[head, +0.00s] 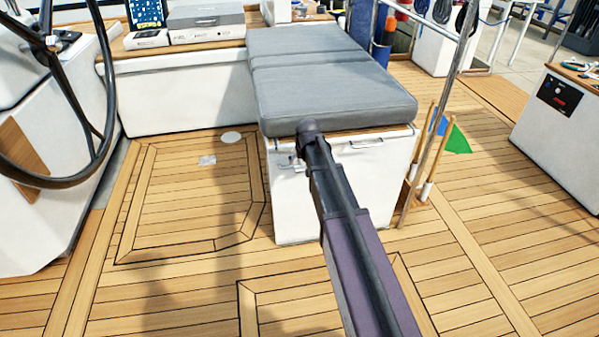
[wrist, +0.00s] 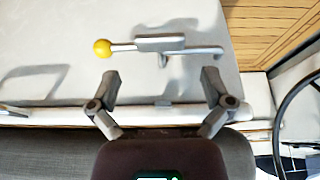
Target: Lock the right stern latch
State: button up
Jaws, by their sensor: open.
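A metal latch (wrist: 160,44) with a yellow ball knob (wrist: 102,48) is on the white face of the cushioned locker (head: 290,215). In the wrist view its lever lies flat, with the knob at the left end, beside a bracket (wrist: 207,51). Part of the latch (head: 290,162) shows in the head view left of my arm; its knob is hidden there. My gripper (wrist: 160,75) is open and empty. Its two fingers are spread and stop short of the latch, with a gap between them and the lever.
A grey cushion (head: 325,75) tops the locker and overhangs its front close to my gripper. A bar handle (head: 366,144) is right of my arm. A steering wheel (head: 105,95) stands at left. Wooden poles (head: 428,160) lean at the locker's right. Teak floor in front is clear.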

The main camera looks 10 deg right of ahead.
aim_at(302, 168)
jog(key=shift+b+x, duration=1.65)
jog(key=shift+x, duration=0.45)
